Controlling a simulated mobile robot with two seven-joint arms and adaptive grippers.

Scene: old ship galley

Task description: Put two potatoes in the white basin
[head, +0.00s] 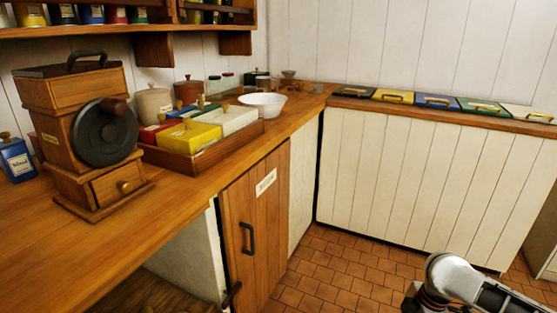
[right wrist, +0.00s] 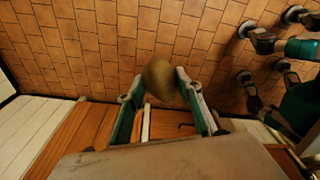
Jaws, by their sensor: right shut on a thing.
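The white basin (head: 262,104) is a small round bowl on the wooden counter in the head view, behind the tray of coloured boxes. Its inside is mostly hidden from this low angle. In the right wrist view my right gripper (right wrist: 160,90) is shut on a brown potato (right wrist: 159,74), which sits between the fingertips above the tiled floor. In the head view only part of my right arm shows at the bottom right; its gripper is out of frame. My left gripper is in neither view. I see no second potato.
A wooden grinder (head: 75,125) stands on the near counter (head: 100,238). A wooden tray (head: 182,164) of coloured boxes is between it and the basin. Lidded bins (head: 437,101) line the right counter. A cabinet door (head: 262,235) fronts the counter; the tiled floor (head: 345,265) is clear.

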